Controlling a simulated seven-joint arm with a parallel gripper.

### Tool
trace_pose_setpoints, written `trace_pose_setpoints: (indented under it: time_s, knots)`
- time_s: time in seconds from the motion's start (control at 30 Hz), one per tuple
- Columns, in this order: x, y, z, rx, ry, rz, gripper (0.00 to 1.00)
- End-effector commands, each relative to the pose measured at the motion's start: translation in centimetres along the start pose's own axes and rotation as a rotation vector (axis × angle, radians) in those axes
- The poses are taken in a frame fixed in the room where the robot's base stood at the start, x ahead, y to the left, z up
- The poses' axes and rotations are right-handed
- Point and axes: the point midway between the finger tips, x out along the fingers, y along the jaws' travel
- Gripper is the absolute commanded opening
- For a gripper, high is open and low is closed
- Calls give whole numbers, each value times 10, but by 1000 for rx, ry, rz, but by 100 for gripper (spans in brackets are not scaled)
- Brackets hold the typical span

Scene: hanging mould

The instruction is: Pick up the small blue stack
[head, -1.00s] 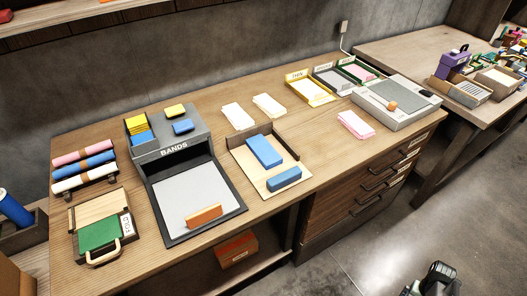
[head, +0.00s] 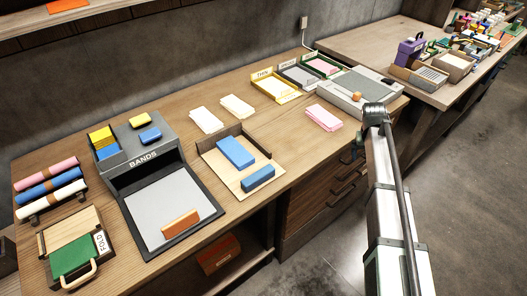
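Two blue stacks lie on the wooden corner tray (head: 216,172) at mid table. The larger blue stack (head: 235,153) lies toward the back, and the smaller blue stack (head: 258,178) lies near the tray's front edge. My arm rises from the bottom right, up to a dark joint near the table's right front edge. Dark parts just left of that joint may be my gripper (head: 353,152). They are too small and too hidden to show whether it is open. They are well right of the small blue stack and apart from it.
The grey BANDS box (head: 143,158) holds yellow and blue bands at left. An orange block (head: 180,222) lies on the pale pad before it. White stacks (head: 206,119), a pink stack (head: 323,117) and labelled trays (head: 276,84) stand behind and right. Bare wood separates the tray and pink stack.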

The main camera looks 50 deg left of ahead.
Motion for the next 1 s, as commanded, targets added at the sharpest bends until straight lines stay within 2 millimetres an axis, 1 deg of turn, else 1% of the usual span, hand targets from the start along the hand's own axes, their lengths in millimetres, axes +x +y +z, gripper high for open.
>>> trace_pose_setpoints:
  time_s: [0.03, 0.07, 0.1, 0.17, 0.2, 0.23, 0.27, 0.3, 0.37, 0.4, 0.47, 0.5, 0.57, 0.6, 0.67, 0.7, 0.8, 0.9, 1.0]
  knots:
    - [-26, -17, -18, -29, 20, 1, 100]
    - [-40, -27, -25, -46, 28, 2, 100]
    - [-60, -40, -34, -69, 41, 2, 100]
    - [-90, -63, -45, -107, 56, 0, 100]
    - [-111, -80, -51, -136, 65, -3, 100]
    - [-126, -94, -55, -160, 71, -6, 100]
    - [-140, -107, -57, -182, 76, -9, 100]
    - [-158, -125, -59, -213, 81, -16, 100]
    - [-181, -154, -59, -263, 85, -29, 100]
    - [-195, -174, -57, -298, 85, -39, 100]
    - [-212, -204, -52, -354, 83, -55, 100]
    - [-222, -226, -47, -393, 79, -70, 100]
    - [-234, -257, -37, -453, 71, -92, 100]
    - [-241, -279, -29, -496, 64, -109, 100]
    - [-249, -310, -16, -558, 51, -134, 100]
    - [-253, -329, -6, -599, 43, -151, 100]
    - [-260, -371, 16, -689, 21, -188, 100]
    - [-266, -401, 35, -759, 4, -217, 100]
    - [-269, -420, 47, -803, -7, -236, 100]
